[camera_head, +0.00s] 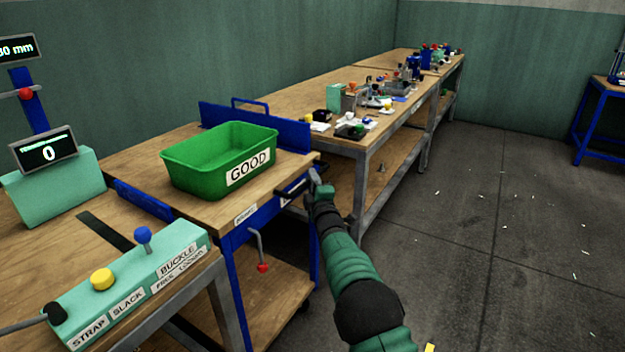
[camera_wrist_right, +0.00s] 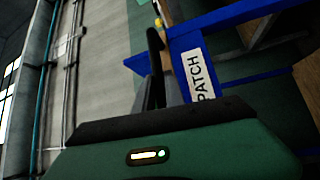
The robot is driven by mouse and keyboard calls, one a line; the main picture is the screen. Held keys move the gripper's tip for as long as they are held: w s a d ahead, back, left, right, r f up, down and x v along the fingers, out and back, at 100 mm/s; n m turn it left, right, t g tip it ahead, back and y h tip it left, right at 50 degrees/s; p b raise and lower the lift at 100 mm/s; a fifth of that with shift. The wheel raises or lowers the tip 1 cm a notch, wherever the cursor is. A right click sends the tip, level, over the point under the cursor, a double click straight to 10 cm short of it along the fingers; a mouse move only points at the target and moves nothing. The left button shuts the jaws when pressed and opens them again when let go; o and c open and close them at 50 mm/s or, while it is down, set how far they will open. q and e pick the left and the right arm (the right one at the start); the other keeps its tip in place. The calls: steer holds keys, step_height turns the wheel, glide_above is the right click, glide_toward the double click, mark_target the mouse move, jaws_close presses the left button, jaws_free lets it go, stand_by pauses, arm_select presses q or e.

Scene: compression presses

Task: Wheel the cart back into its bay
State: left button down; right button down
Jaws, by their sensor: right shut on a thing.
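The cart (camera_head: 310,230) has a blue frame, a wooden top and a lower wooden shelf. It stands between the near-left bench and the long bench. A green bin (camera_head: 185,178) marked GOOD sits on its top. My right gripper (camera_head: 312,182) is at the cart's right front corner, shut on the dark cart handle (camera_head: 290,192). In the right wrist view, my gripper's fingers (camera_wrist_right: 158,70) are beside the blue frame (camera_wrist_right: 225,18), which carries a label ending in PATCH (camera_wrist_right: 198,75). The exact grip is partly hidden there. My left gripper is out of view.
The near-left bench (camera_head: 50,240) carries a switch box (camera_head: 125,285) and a counter display reading 0 (camera_head: 45,150). The long bench (camera_head: 290,100) runs behind. Open floor (camera_head: 480,240) lies to the right.

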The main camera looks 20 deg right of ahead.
steer(key=shift+a+f, duration=0.25)
steer(key=shift+a, duration=0.1)
steer(key=c, duration=1.7)
jaws_free()
steer(key=shift+w, duration=0.1)
steer(key=shift+c, duration=0.2)
steer(key=o, duration=0.3)
steer(key=shift+w+f, duration=0.1)
steer(key=shift+w, duration=0.1)
steer(key=shift+o, duration=0.2)
steer(key=shift+s+r, duration=0.1)
steer(key=shift+r, duration=0.1)
steer(key=shift+s+d, duration=0.1)
steer(key=shift+s, duration=0.3)
steer(key=s+a+f+p, duration=0.1)
steer(key=s+p, duration=0.1)
steer(key=s, duration=0.6)
steer(key=s+f+p, duration=0.1)
steer(key=s+p, duration=0.1)
steer(key=s, duration=0.5)
steer(key=shift+s+a+f, duration=0.25)
steer(key=shift+s+a, duration=0.1)
steer(key=shift+s, duration=0.05)
